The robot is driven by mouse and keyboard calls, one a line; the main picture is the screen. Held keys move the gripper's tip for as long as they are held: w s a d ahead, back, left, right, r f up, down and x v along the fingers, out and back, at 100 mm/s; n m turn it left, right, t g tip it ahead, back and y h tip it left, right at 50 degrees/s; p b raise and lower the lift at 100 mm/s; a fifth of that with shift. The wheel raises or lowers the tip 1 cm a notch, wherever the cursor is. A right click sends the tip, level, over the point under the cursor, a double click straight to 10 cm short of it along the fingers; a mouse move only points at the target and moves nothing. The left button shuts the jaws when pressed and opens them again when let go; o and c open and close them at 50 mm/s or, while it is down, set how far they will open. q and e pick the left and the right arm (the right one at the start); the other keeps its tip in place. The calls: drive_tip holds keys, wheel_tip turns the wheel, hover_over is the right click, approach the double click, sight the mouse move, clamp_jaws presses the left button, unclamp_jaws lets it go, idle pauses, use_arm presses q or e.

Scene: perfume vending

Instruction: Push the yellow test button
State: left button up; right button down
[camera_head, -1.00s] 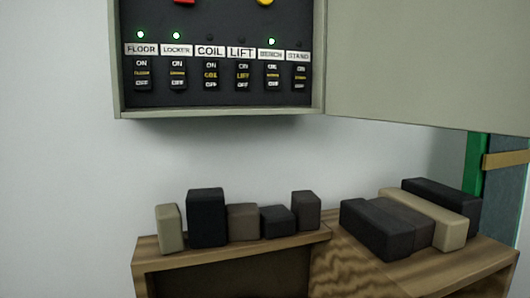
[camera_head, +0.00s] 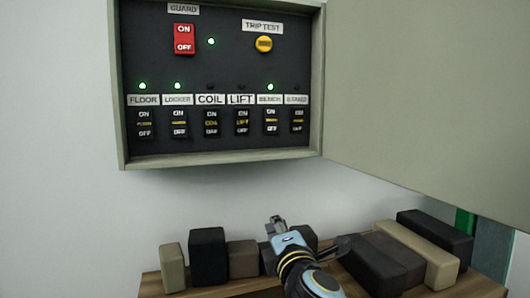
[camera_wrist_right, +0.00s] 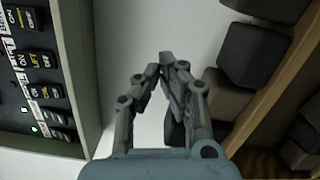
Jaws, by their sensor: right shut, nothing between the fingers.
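The yellow test button (camera_head: 264,44) is round and sits under the TRIP TEST label (camera_head: 262,27) at the upper right of the dark panel in the head view. My right gripper (camera_head: 274,222) is below the panel box, in front of the shelf blocks, well apart from the button. In the right wrist view its fingers (camera_wrist_right: 168,62) meet at the tips, shut and empty. The button is not visible in the wrist view. My left gripper is in neither view.
The grey panel box (camera_head: 225,160) holds a red GUARD switch (camera_head: 184,39) and a row of black breakers (camera_head: 210,124). Its open door (camera_head: 430,90) spreads to the right. Several blocks stand on a wooden shelf (camera_head: 150,285) below. The wall between is clear.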

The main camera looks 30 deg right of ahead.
use_arm(q)
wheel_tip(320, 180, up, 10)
drive_tip(key=p, duration=0.9)
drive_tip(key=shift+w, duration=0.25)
use_arm(e)
drive_tip(key=s+r+t+h, duration=0.2)
drive_tip(key=r, duration=1.7)
drive_tip(key=s+r+m+t+h, duration=0.1)
drive_tip(key=s+r+t+h, duration=0.1)
drive_tip(key=r, duration=1.7)
drive_tip(key=shift+d+t+h, duration=0.3)
drive_tip(key=shift+d+h, duration=0.05)
drive_tip(key=shift+h, duration=0.45)
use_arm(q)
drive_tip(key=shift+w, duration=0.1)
use_arm(e)
drive_tip(key=shift+r, duration=0.15)
